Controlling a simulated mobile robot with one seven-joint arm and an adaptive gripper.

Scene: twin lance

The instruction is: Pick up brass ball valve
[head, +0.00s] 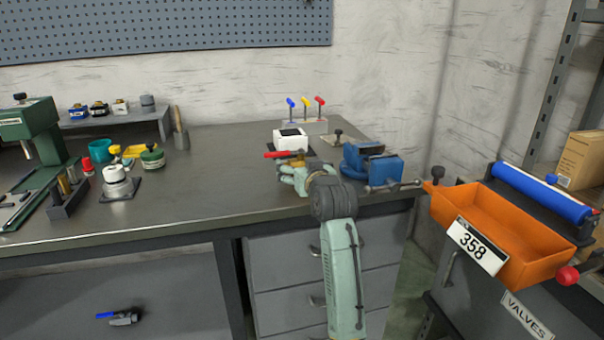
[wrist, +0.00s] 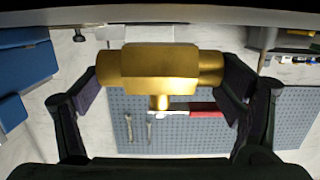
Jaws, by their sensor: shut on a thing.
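My gripper (head: 300,176) is over the front right of the workbench, beside the blue vise. It is shut on the brass ball valve, whose red lever (head: 284,154) sticks out to the left. In the wrist view the brass valve body (wrist: 160,68) lies crosswise between my two fingers (wrist: 162,95). Its stem and red lever (wrist: 203,110) show beyond it. My gripper and arm hide most of the valve body in the head view. I cannot tell how far the valve is above the bench top.
The blue vise (head: 373,166) stands close right of my gripper. A white box (head: 290,140) and a colored-lever rack (head: 305,127) are behind. An orange bin (head: 490,220) labeled 358 is at right. A blue-handled valve (head: 122,318) lies low at left. The middle bench (head: 225,170) is clear.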

